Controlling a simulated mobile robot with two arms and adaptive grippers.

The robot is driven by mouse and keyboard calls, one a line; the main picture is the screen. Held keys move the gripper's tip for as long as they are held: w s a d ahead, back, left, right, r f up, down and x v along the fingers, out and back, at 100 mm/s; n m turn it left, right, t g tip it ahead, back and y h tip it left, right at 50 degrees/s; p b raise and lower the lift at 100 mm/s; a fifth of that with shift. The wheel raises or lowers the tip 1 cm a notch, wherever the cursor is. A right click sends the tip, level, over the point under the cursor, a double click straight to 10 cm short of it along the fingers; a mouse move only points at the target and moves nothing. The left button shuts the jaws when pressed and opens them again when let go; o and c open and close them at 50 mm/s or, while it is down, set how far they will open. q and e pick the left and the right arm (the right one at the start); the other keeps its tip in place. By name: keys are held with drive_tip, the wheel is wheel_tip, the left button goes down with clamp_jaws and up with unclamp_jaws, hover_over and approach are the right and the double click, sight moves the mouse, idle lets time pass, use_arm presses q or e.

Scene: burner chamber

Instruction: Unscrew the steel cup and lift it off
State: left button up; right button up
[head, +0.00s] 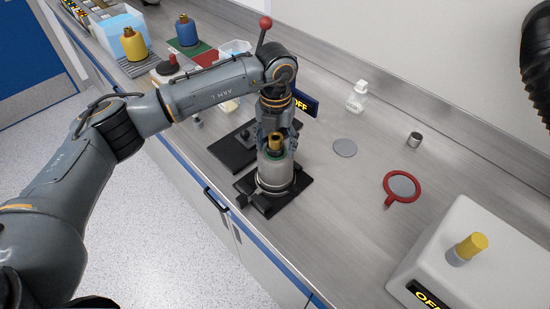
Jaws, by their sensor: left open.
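The steel cup (275,178) is a grey metal cylinder standing upright on a black base plate (294,190) with a clamp-like fitting at its foot. A green ring and a brass-coloured piece (275,145) show at its top. My left gripper (277,150) points down over it, open, with its fingers on either side of the brass-coloured piece. I cannot tell whether the fingers touch the cup. The gripper and wrist hide part of the top. My right gripper is not in view.
A black plate (230,152) lies just left of the cup, and an OFF display (304,103) is behind. Right are a grey disc (345,148), a small metal cylinder (414,139), a red-rimmed lens (402,187) and a white box (460,225).

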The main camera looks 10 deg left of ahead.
use_arm(q)
drive_tip(key=m+b, duration=0.1)
drive_tip(key=m, duration=0.1)
drive_tip(key=m+b, duration=0.4)
drive_tip(key=m, duration=0.1)
drive_tip(key=shift+f, duration=0.3)
drive_tip(key=m+b, duration=0.1)
drive_tip(key=m, duration=0.2)
drive_tip(key=shift+r+b, duration=0.2)
drive_tip(key=shift+b, duration=0.1)
drive_tip(key=m+b, duration=0.1)
drive_tip(key=m, duration=0.1)
drive_tip(key=shift+f+m+b, duration=0.15)
drive_tip(key=shift+m+b, duration=0.25)
drive_tip(key=m+b, duration=0.1)
drive_tip(key=m, duration=0.1)
drive_tip(key=shift+m, duration=0.4)
drive_tip(key=shift+r+m+b, duration=0.2)
drive_tip(key=shift+m+b, duration=0.1)
drive_tip(key=shift+m, duration=0.9)
